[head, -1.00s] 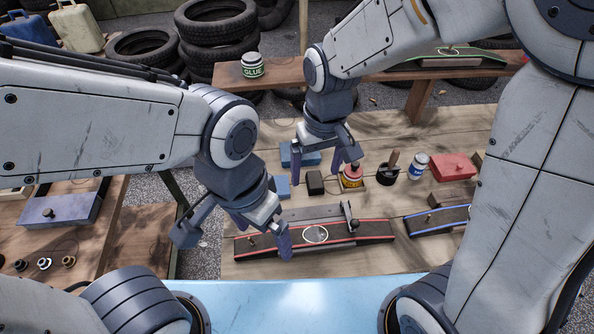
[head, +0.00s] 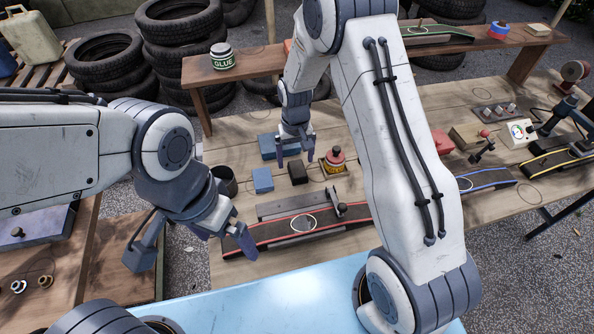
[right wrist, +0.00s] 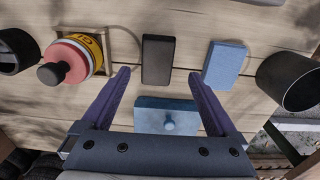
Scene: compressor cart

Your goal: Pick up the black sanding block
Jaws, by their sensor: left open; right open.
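My right gripper (head: 294,153) is open and empty, pointing down just behind the black block. My left gripper (head: 195,252) is open and empty at the left, near the end of a red-edged skateboard deck (head: 290,228).
A dark cup (right wrist: 290,80) stands beyond the blue block.

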